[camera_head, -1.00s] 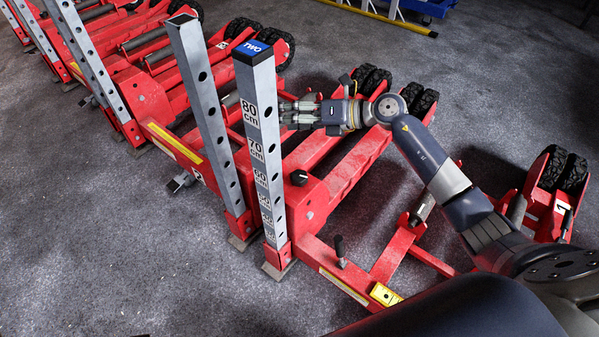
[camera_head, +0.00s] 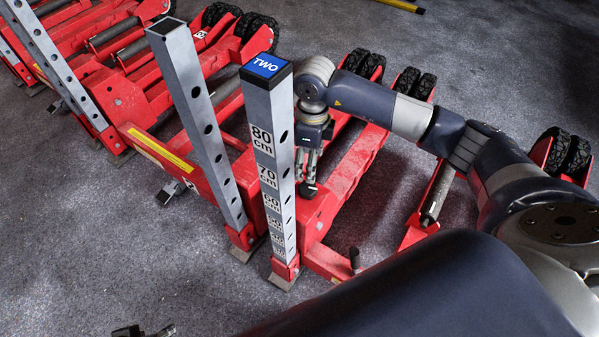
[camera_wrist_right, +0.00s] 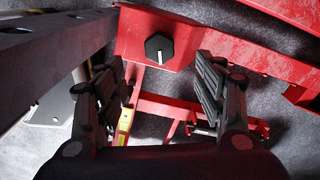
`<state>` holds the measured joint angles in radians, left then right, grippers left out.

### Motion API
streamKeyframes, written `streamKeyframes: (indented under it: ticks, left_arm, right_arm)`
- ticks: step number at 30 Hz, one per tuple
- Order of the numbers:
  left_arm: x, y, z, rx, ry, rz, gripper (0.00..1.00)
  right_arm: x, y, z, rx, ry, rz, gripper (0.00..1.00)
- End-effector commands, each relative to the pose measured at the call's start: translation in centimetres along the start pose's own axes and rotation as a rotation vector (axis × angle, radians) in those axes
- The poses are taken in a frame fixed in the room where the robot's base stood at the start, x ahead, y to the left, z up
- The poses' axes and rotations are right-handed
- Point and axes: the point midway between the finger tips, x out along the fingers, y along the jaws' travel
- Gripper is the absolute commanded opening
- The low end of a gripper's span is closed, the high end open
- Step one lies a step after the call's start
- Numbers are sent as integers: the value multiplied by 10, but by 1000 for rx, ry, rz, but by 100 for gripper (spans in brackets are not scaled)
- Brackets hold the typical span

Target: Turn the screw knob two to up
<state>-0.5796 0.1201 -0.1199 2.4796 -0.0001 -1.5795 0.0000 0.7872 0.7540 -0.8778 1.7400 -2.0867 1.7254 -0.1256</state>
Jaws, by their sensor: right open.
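The post labelled TWO (camera_head: 268,160) stands upright on a red jack. The black screw knob (camera_head: 308,190) sits behind and right of it, on the red body. In the right wrist view the knob (camera_wrist_right: 159,47) is black and faceted, on a red block, and its white line points down in the picture. My right gripper (camera_head: 308,172) points down just above the knob; its fingers are apart, empty, and frame the knob (camera_wrist_right: 158,95) in the wrist view. Contact is not visible. A small part of what looks like my left gripper (camera_head: 143,331) shows at the bottom edge.
A second perforated post (camera_head: 200,120) stands close to the left of post TWO. More red jacks (camera_head: 90,60) fill the upper left. A black-handled lever (camera_head: 354,260) rises at the jack's front. Grey floor at lower left is clear.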

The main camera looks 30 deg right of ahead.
Motion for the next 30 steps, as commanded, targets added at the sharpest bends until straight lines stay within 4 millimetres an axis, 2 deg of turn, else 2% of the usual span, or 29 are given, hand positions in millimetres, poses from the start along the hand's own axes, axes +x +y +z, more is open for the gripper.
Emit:
streamKeyframes:
  ticks: [5, 11, 15, 21, 25, 30]
  left_arm:
    - [4, 0, 2, 0, -1, 0, 43]
    - [13, 1, -4, 1, 31, 2, 43]
    - [15, 4, -30, 5, 142, 7, 43]
    - [14, 8, -63, 9, 277, 14, 43]
    - [12, 9, -74, 11, 325, 17, 43]
    - [10, 10, -78, 11, 344, 18, 43]
  right_arm:
    - [16, 1, -4, -11, 20, -7, 64]
    - [55, 2, -4, -10, 18, -3, 64]
    - [77, 1, -4, -9, 16, -5, 64]
    - [99, 1, -4, -10, 14, -5, 64]
    - [106, 0, -4, -10, 14, -7, 64]
    - [108, 0, -4, -10, 14, -7, 64]
